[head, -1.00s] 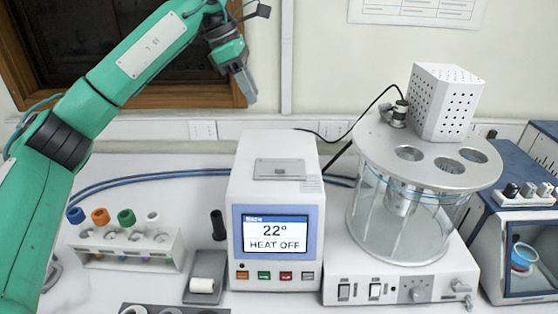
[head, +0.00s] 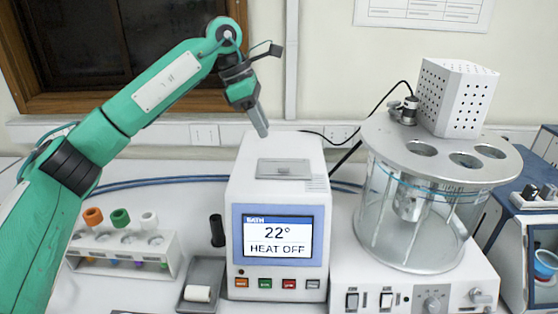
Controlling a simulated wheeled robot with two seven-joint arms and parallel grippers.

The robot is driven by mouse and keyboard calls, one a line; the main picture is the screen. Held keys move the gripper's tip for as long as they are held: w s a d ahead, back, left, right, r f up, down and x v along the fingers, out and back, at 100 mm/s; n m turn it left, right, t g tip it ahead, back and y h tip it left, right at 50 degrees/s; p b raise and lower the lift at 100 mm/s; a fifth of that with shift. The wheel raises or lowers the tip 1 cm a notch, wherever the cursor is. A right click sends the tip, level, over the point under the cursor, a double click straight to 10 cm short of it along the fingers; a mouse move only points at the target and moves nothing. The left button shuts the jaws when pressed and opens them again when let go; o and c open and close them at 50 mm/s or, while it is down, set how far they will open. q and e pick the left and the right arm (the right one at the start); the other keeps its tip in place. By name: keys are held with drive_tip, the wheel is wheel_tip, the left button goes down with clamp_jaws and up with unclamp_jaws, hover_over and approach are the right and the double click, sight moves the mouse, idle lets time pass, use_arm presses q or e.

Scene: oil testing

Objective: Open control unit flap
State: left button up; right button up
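The control unit (head: 240,200) is a white box in the middle of the bench. Its screen (head: 278,235) reads "BATH 22° HEAT OFF", with a row of coloured buttons below. A grey rectangular flap (head: 283,169) lies flat and closed on its top. My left gripper (head: 262,132) hangs in front of the wall, fingers pointing down, above and behind the flap's left side and apart from it. Its fingers appear close together, but I cannot tell whether they are fully shut. My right gripper is not in view.
A glass bath with a round metal lid (head: 440,150) stands to the right, with a perforated white box on it. A white rack with coloured-cap tubes (head: 125,250) stands at left. A grey stand with a white roll (head: 200,285) sits beside the unit. Blue hoses run behind.

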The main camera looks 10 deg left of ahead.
sight(282, 167)
use_arm(q)
drive_tip(key=p+x, duration=0.2)
drive_tip(key=x, duration=0.8)
drive_tip(key=shift+d+f+p, duration=0.1)
drive_tip(key=shift+f+p, duration=0.2)
drive_tip(key=shift+f, duration=0.05)
clamp_jaws()
